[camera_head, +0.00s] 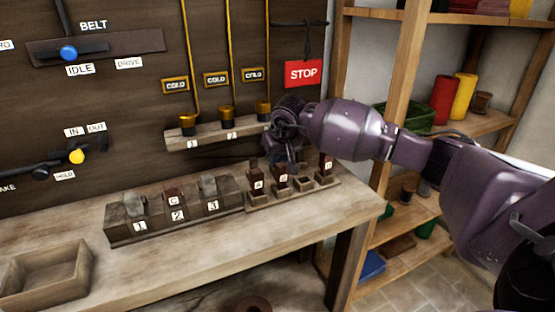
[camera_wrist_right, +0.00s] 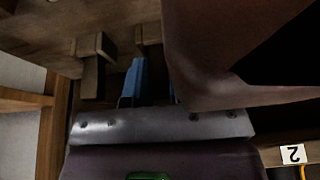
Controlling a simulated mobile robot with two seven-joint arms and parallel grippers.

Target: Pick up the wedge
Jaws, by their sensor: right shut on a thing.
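Several dark red-brown wedges with letter labels show in the head view. Wedge A (camera_head: 257,184) and wedge D (camera_head: 326,167) stand upright in a small wooden rack (camera_head: 262,203); the slot between B and D looks empty. Wedge C (camera_head: 173,197) sits in slot 2 of the grey-brown block. My right gripper (camera_head: 287,160) reaches down over the rack and is shut on what looks like wedge B (camera_head: 282,179), whose top it hides. In the wrist view a large red-brown surface (camera_wrist_right: 215,60) fills the right, beside a blue finger (camera_wrist_right: 135,82). My left gripper is out of view.
The numbered block (camera_head: 125,233) stands left of the rack, with grey pieces in slots 1 and 3. A shelf with cups (camera_head: 187,122) and the STOP sign (camera_head: 303,73) are behind. An open wooden box (camera_head: 78,283) is at left. The front bench top is clear.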

